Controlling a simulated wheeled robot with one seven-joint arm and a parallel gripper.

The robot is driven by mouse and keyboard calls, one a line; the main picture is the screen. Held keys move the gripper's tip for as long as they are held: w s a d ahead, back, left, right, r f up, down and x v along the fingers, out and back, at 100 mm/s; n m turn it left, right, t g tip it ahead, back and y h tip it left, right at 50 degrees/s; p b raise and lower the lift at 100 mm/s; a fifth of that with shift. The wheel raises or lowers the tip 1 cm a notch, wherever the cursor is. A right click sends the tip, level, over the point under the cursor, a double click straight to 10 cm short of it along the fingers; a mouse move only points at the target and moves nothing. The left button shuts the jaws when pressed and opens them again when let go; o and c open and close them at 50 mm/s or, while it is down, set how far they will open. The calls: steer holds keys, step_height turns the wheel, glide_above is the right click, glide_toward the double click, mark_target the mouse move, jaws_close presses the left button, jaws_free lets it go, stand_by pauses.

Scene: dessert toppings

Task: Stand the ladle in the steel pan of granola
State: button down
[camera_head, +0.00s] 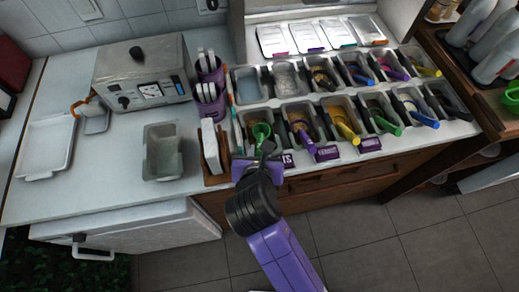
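A green ladle (261,130) is at the leftmost pan of the front row, just beyond the tip of my gripper. I cannot tell whether it rests in that pan or is above it. My gripper (266,151) is at the front edge of the counter, against the lower end of the ladle. Its dark fingers overlap the ladle, so whether they are shut on it is unclear. The leftmost front steel pan (254,116) is partly covered by the ladle, and brownish content shows there. The neighbouring pan (297,110) also holds brownish food, so which one holds granola is unclear.
Two rows of pans, many with coloured utensils, fill the counter's right part. Purple cup holders (210,100) and a wooden rack (216,160) stand just left. A clear container (163,150), a steel machine (143,78) and a white tray (46,148) are further left, with bare counter between.

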steer(key=shift+f, duration=0.7)
steer(key=shift+p, duration=0.45)
stand_by(0.4)
steer(key=shift+f, duration=0.4)
stand_by(0.8)
steer(key=shift+p, duration=0.65)
stand_by(0.4)
steer(key=c, duration=0.7)
jaws_free()
steer(key=shift+c, duration=0.2)
